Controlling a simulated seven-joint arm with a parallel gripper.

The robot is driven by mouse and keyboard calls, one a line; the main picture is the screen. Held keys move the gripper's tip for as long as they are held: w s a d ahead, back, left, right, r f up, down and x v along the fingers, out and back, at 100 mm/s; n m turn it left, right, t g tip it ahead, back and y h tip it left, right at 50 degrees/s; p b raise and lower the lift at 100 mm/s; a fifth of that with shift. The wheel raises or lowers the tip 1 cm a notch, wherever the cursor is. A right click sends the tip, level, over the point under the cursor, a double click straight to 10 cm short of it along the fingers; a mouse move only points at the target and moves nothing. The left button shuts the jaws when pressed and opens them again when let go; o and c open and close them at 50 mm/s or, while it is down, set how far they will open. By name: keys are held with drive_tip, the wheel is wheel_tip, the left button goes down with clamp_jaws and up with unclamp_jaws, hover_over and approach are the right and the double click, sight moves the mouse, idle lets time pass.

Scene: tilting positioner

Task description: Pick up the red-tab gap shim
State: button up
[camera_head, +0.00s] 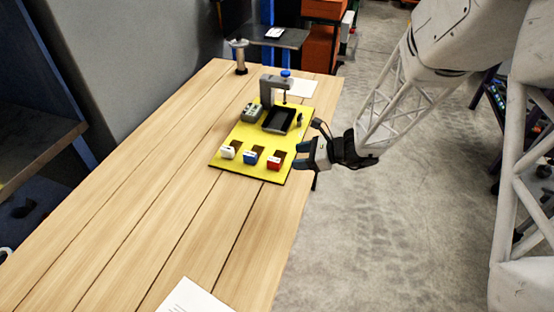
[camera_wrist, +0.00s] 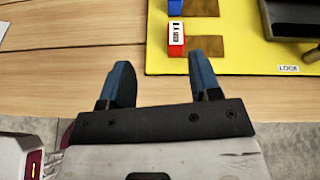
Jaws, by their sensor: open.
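The red-tab gap shim (camera_head: 273,163) sits at the near right of the yellow board (camera_head: 218,160), a red block with a white labelled face beside a brown patch. It also shows in the wrist view (camera_wrist: 176,39), ahead of my fingers and a little right of the middle between them. My gripper (camera_head: 299,155) is open and empty, just right of the red tab in the head view. In the wrist view, its blue-and-black fingers (camera_wrist: 160,85) are apart, with bare wooden table between them.
A blue tab (camera_head: 250,158) and a white tab (camera_head: 228,152) stand left of the red one. Behind them are a black tray (camera_head: 279,120), a grey block (camera_head: 252,112) and a grey clamp stand (camera_head: 268,90) with a blue knob. The near table is mostly clear.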

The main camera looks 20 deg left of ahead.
sight(276, 160)
drive_tip(key=shift+m+t+y, duration=0.3)
drive_tip(key=shift+m, duration=0.6)
drive_tip(key=f, duration=0.1)
drive_tip(key=w+a+f, duration=0.1)
drive_tip(key=a+f, duration=0.1)
drive_tip(key=shift+w+f, duration=0.15)
drive_tip(key=shift+w, duration=0.2)
drive_tip(key=shift+a, duration=0.15)
drive_tip(key=shift+x, duration=1.2)
drive_tip(key=shift+x, duration=2.6)
drive_tip(key=shift+f, duration=0.15)
